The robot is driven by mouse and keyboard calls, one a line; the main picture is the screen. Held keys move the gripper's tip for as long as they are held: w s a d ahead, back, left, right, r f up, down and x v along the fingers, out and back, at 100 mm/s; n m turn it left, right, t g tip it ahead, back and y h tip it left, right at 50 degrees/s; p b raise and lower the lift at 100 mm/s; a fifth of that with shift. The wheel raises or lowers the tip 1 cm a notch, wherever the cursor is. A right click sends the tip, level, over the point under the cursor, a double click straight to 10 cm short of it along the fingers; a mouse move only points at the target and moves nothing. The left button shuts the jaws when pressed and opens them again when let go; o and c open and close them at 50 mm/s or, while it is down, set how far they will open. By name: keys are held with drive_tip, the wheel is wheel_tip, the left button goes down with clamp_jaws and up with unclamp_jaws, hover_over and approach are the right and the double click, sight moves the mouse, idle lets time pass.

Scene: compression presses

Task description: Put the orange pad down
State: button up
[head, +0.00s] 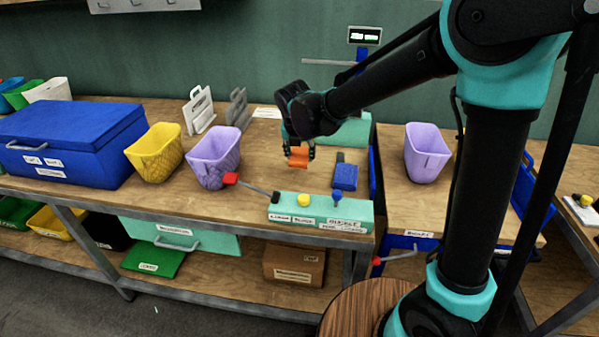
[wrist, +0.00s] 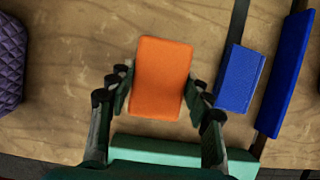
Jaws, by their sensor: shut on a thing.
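The orange pad (head: 298,157) is between the fingers of my gripper (head: 298,150) in the head view, over the wooden bench (head: 265,165). In the wrist view the orange pad (wrist: 161,78) is a flat block with a finger of my gripper (wrist: 157,100) against each long side. My gripper is shut on it. I cannot tell whether the pad's underside touches the bench. A blue pad (head: 345,176) lies to the right, and it also shows in the wrist view (wrist: 240,78), apart from the orange pad.
A teal control box (head: 320,213) with buttons stands at the bench's front edge. A lilac basket (head: 213,160) and yellow basket (head: 155,153) stand to the left, beside a big blue box (head: 70,140). Another lilac basket (head: 427,153) stands right. Bare wood surrounds the orange pad's left side.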

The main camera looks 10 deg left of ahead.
sight(298, 160)
drive_tip(key=shift+f, duration=3.55)
drive_tip(key=o, duration=1.5)
drive_tip(key=shift+f, duration=0.1)
drive_tip(key=shift+o, duration=0.2)
drive_tip(key=v, duration=1.2)
drive_tip(key=shift+d, duration=0.1)
